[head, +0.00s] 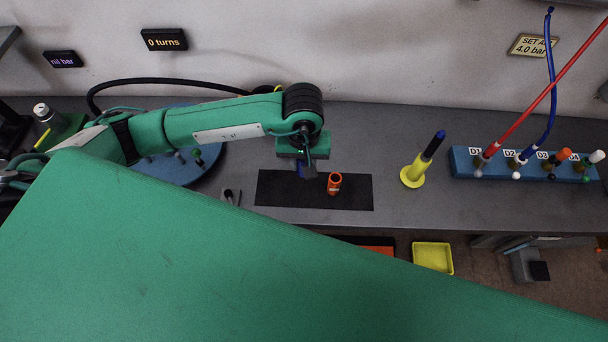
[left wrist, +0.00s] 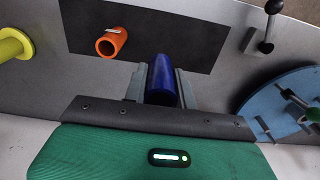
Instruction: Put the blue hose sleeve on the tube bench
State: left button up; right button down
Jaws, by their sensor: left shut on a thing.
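The blue hose sleeve (left wrist: 161,82) is a dark blue cylinder between the two grey fingers of my left gripper (left wrist: 162,70), which is shut on it. In the head view my left gripper (head: 305,166) points down over the left part of the black mat, and a bit of the sleeve (head: 308,173) shows below it. I cannot tell whether the sleeve touches the mat. An orange sleeve (head: 334,184) stands upright on the mat, close to the right of the gripper. The grey bench (head: 400,208) runs along the wall. My right gripper is out of view.
The black mat (head: 285,190) has free room around the orange sleeve. A yellow stand (head: 413,174) with a blue-tipped rod is to its right, then a blue port block (head: 465,163) with hoses. A blue disc (head: 185,172) and a small lever (head: 229,196) are left. A yellow tray (head: 433,257) is below.

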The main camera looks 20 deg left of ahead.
pick_arm(q)
notch_tip(320, 180, down, 6)
jog(key=shift+r+p, duration=0.15)
jog(key=shift+p, duration=0.6)
notch_tip(320, 180, down, 3)
jog(key=shift+f+p, duration=0.1)
jog(key=shift+p, duration=0.5)
jog(key=shift+f, duration=0.4)
jog(key=shift+f+b, duration=0.25)
jog(key=shift+b, duration=0.05)
jog(key=o, duration=1)
jog(key=shift+r, duration=0.1)
jog(key=shift+c, duration=0.2)
